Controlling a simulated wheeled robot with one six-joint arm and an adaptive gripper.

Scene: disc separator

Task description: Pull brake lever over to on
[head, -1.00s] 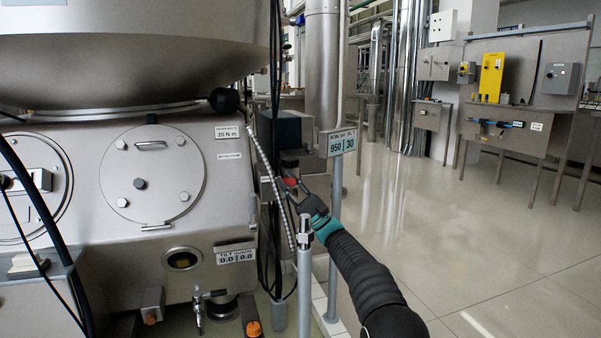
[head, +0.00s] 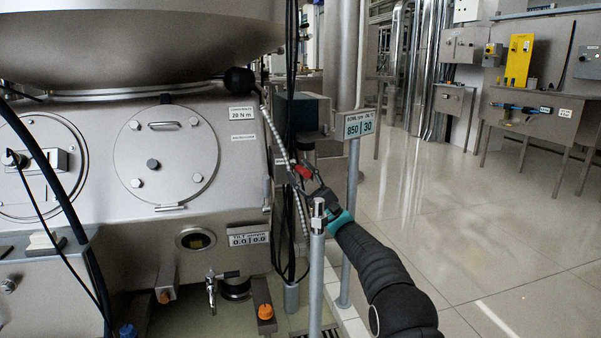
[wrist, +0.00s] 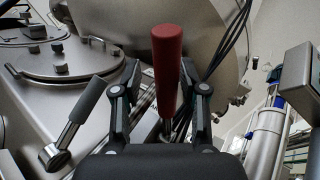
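A lever with a red handle (wrist: 167,70) stands upright in the middle of the wrist view, between the two fingers of my gripper (wrist: 161,82). The fingers are apart, with a visible gap between the left finger and the handle. The right finger is nearer to it, and I cannot tell whether it touches. In the head view the red handle (head: 303,172) is small, beside the machine's right side, with my gripper (head: 310,181) at it. The lever's lower end is partly hidden by my gripper. No label marking the brake or its on position is readable.
A second lever with a grey handle (wrist: 88,100) leans at the left of the wrist view. A grey post (head: 317,260) stands close to my gripper, and a display (head: 360,125) reading 850 and 30 is on a pole behind. Black cables (head: 290,60) hang nearby. Open floor lies right.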

